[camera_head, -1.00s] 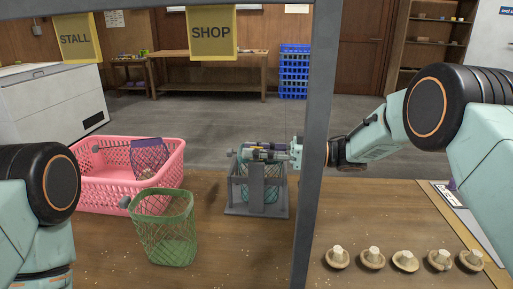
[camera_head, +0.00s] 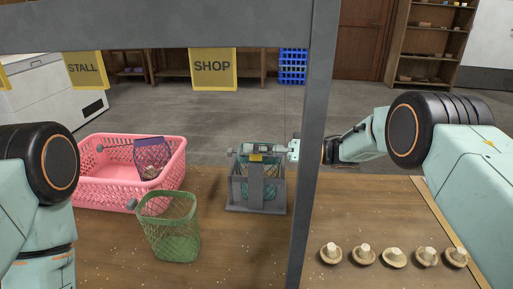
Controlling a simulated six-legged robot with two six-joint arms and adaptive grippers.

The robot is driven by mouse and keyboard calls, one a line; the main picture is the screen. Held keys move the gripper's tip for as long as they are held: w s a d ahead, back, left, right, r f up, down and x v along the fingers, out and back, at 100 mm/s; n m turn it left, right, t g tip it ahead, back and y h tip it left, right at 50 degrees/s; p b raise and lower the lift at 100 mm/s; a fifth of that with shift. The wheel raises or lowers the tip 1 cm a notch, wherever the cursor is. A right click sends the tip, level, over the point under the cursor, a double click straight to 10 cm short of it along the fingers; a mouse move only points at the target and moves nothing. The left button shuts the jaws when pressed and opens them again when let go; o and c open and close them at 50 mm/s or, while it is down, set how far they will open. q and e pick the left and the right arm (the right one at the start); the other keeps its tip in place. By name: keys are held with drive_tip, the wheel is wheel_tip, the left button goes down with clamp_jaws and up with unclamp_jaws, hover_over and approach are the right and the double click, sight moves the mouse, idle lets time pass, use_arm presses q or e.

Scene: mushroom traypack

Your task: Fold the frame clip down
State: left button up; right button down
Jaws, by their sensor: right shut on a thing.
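A grey frame (camera_head: 236,208) stands on the table and holds a teal mesh basket (camera_head: 268,190). A wide grey upright (camera_head: 256,186) crosses the basket's near side. My right gripper (camera_head: 262,151) reaches in from the right, behind the post, and is at the top of the frame. It is shut on what appears to be the frame clip, which its fingers largely hide. A small grey knob (camera_head: 231,151) sticks out left of the fingers. My left arm shows at the left edge, but its gripper is out of view.
A grey post (camera_head: 311,150) stands in front of my right arm. A pink crate (camera_head: 97,200) with a purple basket (camera_head: 151,157) and a green basket (camera_head: 170,230) are at left. Several mushrooms (camera_head: 394,257) lie at the front right. The table's middle front is clear.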

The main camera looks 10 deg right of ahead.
drive_tip(key=shift+a+r, duration=0.1)
idle(0.3)
drive_tip(key=c, duration=1.6)
unclamp_jaws()
drive_tip(key=shift+c, duration=0.2)
drive_tip(key=o, duration=0.4)
drive_tip(key=shift+s+a+r, duration=0.1)
drive_tip(key=shift+s+r, duration=0.05)
drive_tip(key=shift+d, duration=0.2)
drive_tip(key=shift+d, duration=0.2)
drive_tip(key=d, duration=0.3)
drive_tip(key=s+d, duration=0.1)
drive_tip(key=d, duration=0.3)
drive_tip(key=s+d, duration=0.1)
drive_tip(key=d, duration=0.3)
drive_tip(key=shift+d, duration=0.15)
drive_tip(key=shift+o, duration=0.3)
